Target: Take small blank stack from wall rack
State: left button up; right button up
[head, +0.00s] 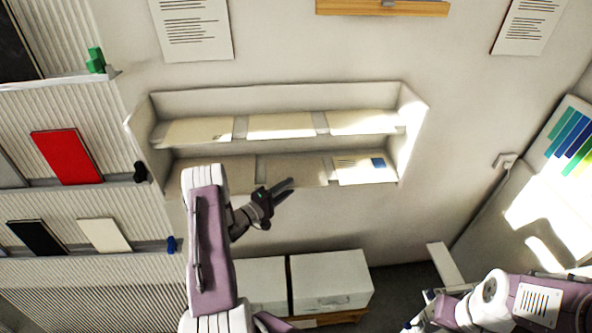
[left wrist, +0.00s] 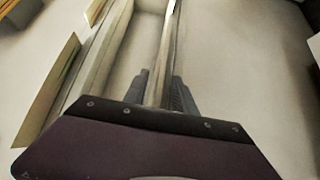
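The white wall rack (head: 415,125) has two shelves of flat paper stacks. The upper shelf holds three plain cream stacks, left (head: 198,130), middle (head: 280,126) and right (head: 362,122). The lower shelf holds plain stacks, one in the middle (head: 300,170), and a printed blue-marked stack (head: 362,171) at right. Which stack is the small blank one, I cannot tell. My left gripper (head: 284,187) is before the lower shelf's middle. In the left wrist view its fingers (left wrist: 161,92) are apart, with a pale edge between them; no grip shows. My right gripper is unclear beside its arm.
Two white boxes (head: 330,280) stand below the rack. Ribbed shelving at left holds a red panel (head: 67,156), a black panel (head: 35,238) and a cream panel (head: 104,235). A wooden ledge (head: 382,7) is above. A white board (head: 446,265) leans near my right arm.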

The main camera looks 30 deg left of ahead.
pick_arm(q)
jog(key=shift+s, duration=0.2)
grip_shut()
jog(key=shift+w, duration=0.1)
dwell(1.0)
